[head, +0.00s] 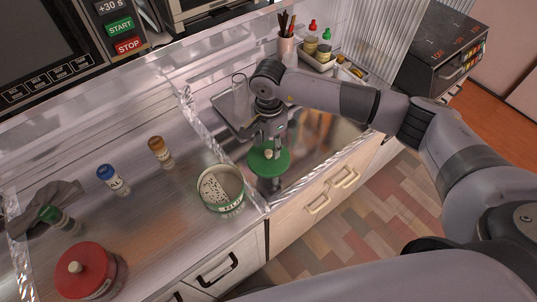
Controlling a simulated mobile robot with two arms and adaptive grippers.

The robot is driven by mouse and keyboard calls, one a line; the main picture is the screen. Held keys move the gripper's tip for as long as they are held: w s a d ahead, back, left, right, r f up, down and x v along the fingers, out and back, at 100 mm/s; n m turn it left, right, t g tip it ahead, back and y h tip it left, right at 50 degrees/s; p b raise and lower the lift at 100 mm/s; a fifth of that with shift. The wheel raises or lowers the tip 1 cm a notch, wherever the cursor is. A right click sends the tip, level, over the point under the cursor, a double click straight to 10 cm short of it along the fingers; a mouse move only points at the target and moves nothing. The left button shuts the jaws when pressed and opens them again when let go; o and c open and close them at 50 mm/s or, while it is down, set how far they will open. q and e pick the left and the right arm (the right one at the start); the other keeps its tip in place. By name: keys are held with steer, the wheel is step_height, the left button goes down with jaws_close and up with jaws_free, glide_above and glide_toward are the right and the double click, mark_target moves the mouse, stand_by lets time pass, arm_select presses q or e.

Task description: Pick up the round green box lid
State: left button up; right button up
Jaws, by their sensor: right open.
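The round green lid (275,167) has a small pale knob at its centre. It shows directly under my right gripper (267,147), over the shiny metal sink area. My right gripper points down with its fingers open around or just above the knob; I cannot tell whether they touch it. The gripper hides part of the lid's far side. An open round tin (222,188) with a green band and speckled contents stands on the counter left of the lid. My left gripper is not in view.
A red-lidded round box (86,270) stands at front left. Small jars with blue (106,173), brown (157,145) and green (50,214) caps stand on the counter. A utensil cup (286,49) and bottles stand behind. A clear ridge (196,117) edges the metal area.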

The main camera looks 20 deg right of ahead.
mark_target(268, 152)
steer(key=shift+w+f+p, duration=0.1)
steer(key=shift+f+p, duration=0.4)
steer(key=shift+f, duration=1.5)
steer(key=shift+c, duration=0.4)
steer(key=c, duration=0.9)
steer(key=shift+r, duration=0.15)
